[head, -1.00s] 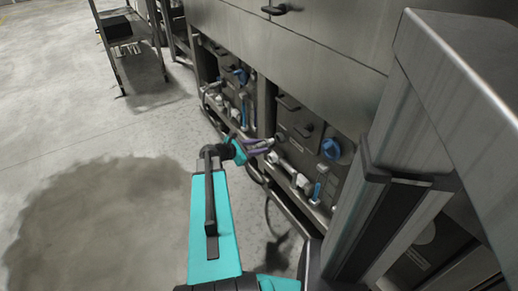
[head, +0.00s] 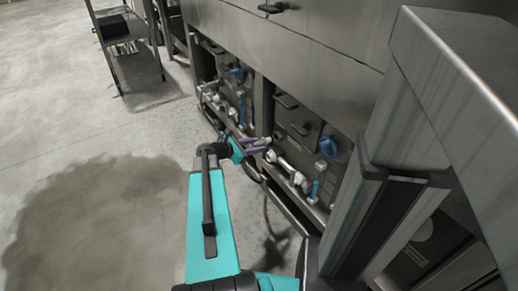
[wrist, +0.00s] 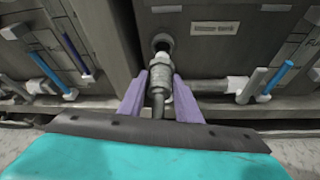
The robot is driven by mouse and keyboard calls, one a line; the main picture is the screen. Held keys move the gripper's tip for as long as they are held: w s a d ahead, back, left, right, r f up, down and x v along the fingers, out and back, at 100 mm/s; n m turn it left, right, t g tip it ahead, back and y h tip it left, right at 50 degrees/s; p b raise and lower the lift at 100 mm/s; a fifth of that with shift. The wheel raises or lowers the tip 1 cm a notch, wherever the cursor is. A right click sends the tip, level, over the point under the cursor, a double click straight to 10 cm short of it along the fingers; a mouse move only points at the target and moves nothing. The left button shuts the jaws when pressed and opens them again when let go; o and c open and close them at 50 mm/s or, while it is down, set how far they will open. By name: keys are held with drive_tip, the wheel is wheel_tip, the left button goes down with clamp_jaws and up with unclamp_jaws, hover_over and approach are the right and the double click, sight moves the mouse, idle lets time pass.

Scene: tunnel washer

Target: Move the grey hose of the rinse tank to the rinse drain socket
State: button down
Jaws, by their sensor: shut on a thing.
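My gripper (wrist: 158,88) is shut on the grey hose (wrist: 157,106), with one purple finger on each side of its metal coupling. The hose end points forward, its pale tip at or just in front of a dark round socket (wrist: 162,41) in the panel. I cannot tell whether the tip is inside it. A small label plate (wrist: 214,28) sits right of this socket, its text too blurred to read surely. In the head view my gripper (head: 255,146) is at the low front of the machine. The hose behind the coupling is mostly hidden by my gripper.
White pipes with a blue-handled valve (wrist: 281,77) run low to the right; a blue lever (wrist: 48,73) is on the left. A blue knob (head: 328,146) sits on the right panel. A steel cart (head: 125,45) stands far back.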

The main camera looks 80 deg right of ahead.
drive_tip(key=shift+s+a+n+y, duration=0.3)
drive_tip(key=shift+s, duration=0.2)
drive_tip(key=w+a+f+n+g+y+b, duration=0.1)
drive_tip(key=w+a+f+n+g+y, duration=0.1)
drive_tip(key=w+a+f+n, duration=0.3)
drive_tip(key=w+a+f+g, duration=0.1)
drive_tip(key=w+f, duration=0.3)
drive_tip(key=f, duration=0.2)
drive_tip(key=shift+a, duration=0.15)
drive_tip(key=shift+s+d+b, duration=0.2)
drive_tip(key=shift+s+b, duration=0.05)
drive_tip(key=shift+b, duration=0.25)
drive_tip(key=s+d+b, duration=0.5)
drive_tip(key=s, duration=0.1)
drive_tip(key=shift+d, duration=0.25)
idle(1.5)
drive_tip(key=shift+d+r+p, duration=0.1)
drive_tip(key=shift+p, duration=0.55)
